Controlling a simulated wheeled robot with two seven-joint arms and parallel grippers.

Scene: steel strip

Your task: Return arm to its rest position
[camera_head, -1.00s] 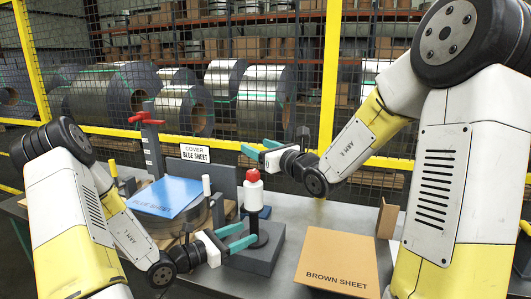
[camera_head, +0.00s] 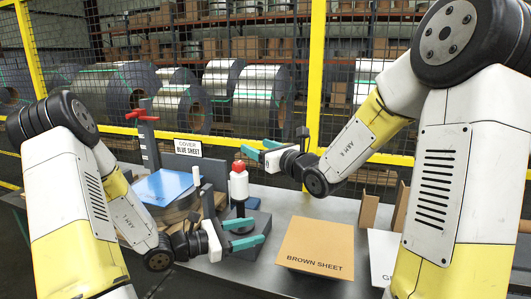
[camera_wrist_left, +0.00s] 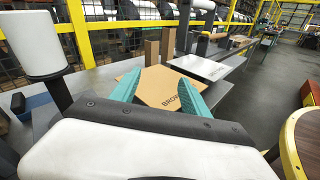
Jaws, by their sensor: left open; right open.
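My left gripper (camera_head: 254,232) is open and empty, low over the bench in front of the grey block with the red-capped white bottle-shaped part (camera_head: 239,185). In the left wrist view its two teal fingers (camera_wrist_left: 160,92) are spread, with the brown sheet (camera_wrist_left: 160,87) beyond them. My right gripper (camera_head: 260,149) is open and empty, raised above the back of the bench near the fence. The blue sheet (camera_head: 166,187) lies on a coil at the left, partly hidden by my left arm. The brown sheet lies flat, right of my left gripper in the head view (camera_head: 316,245).
A grey sheet (camera_head: 384,254) is partly hidden by my right arm. A sign (camera_head: 187,148) and a post with a red handle (camera_head: 143,125) stand by the coil. Brown upright pieces (camera_head: 369,211) stand at the right. A yellow-framed mesh fence (camera_head: 314,85) closes the back.

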